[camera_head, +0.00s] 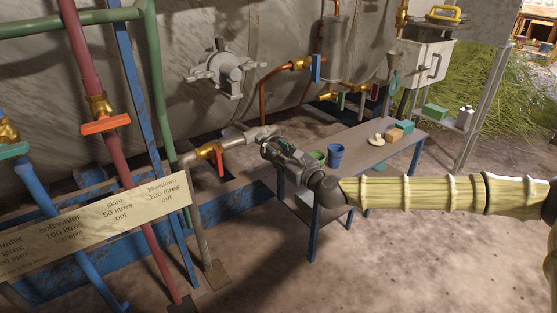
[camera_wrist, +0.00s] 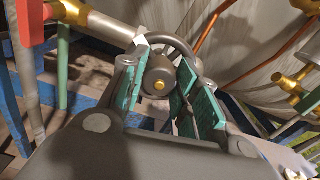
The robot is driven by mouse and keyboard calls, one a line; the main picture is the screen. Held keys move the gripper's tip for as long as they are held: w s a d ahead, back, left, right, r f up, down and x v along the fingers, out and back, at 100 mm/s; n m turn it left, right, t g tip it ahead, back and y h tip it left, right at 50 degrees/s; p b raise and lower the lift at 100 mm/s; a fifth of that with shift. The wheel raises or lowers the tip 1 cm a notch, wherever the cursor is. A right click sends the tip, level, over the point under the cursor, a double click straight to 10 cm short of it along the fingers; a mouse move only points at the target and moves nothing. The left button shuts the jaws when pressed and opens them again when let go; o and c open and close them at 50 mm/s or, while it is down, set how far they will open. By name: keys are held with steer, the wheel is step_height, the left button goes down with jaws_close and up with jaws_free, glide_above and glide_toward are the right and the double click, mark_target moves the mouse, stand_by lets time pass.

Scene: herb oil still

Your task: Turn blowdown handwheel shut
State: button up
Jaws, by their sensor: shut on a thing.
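The grey handwheel (camera_wrist: 178,42) shows in the wrist view as a curved rim around a round hub with a brass nut (camera_wrist: 160,85). My gripper (camera_wrist: 162,68) has its teal-padded fingers on either side of the hub and is shut on the handwheel; the exact contact points are partly hidden. In the head view my gripper (camera_head: 274,147) is at the end of a grey pipe (camera_head: 240,138), reaching in from the right and covering most of the wheel. How far the wheel is turned cannot be told.
A brass valve with a red lever (camera_head: 219,160) sits left of my gripper. A sign (camera_head: 100,228) and red and blue pipes stand further left. A table (camera_head: 350,150) with a blue cup (camera_head: 336,155) and blocks is close behind my wrist. The front floor is clear.

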steer(key=shift+f+m+b, duration=0.2)
steer(key=shift+m+b, duration=3.55)
steer(key=shift+m, duration=1.45)
steer(key=shift+r+m, duration=0.1)
steer(key=shift+m, duration=0.2)
steer(key=o, duration=1)
steer(key=shift+d, duration=0.1)
steer(key=v, duration=1.2)
